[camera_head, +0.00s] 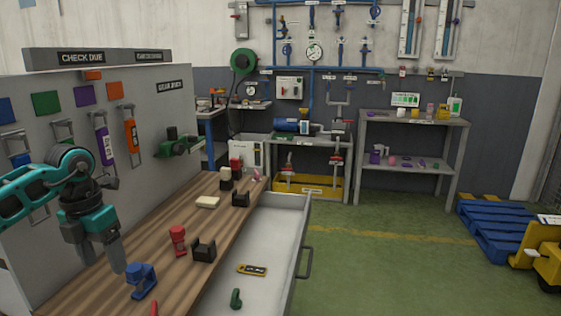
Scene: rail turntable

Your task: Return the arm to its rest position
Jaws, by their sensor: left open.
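My left arm comes in from the left edge in teal and dark grey. Its left gripper (118,258) points down above the left part of the wooden bench top (120,275), in front of the grey tool board (60,112). The gripper is open and I see nothing held in it. A blue clamp-like piece (142,280) stands on the bench just right of the fingers and looks apart from them. The fingers partly overlap one another in this view. My right gripper is not in view.
A red piece (178,240) and black holders (204,249) stand on the bench. An open drawer (285,225) juts out at the front, holding a yellow tool (252,270) and a green piece (236,298). Green floor (390,260) is clear to the right, up to a blue pallet (490,228).

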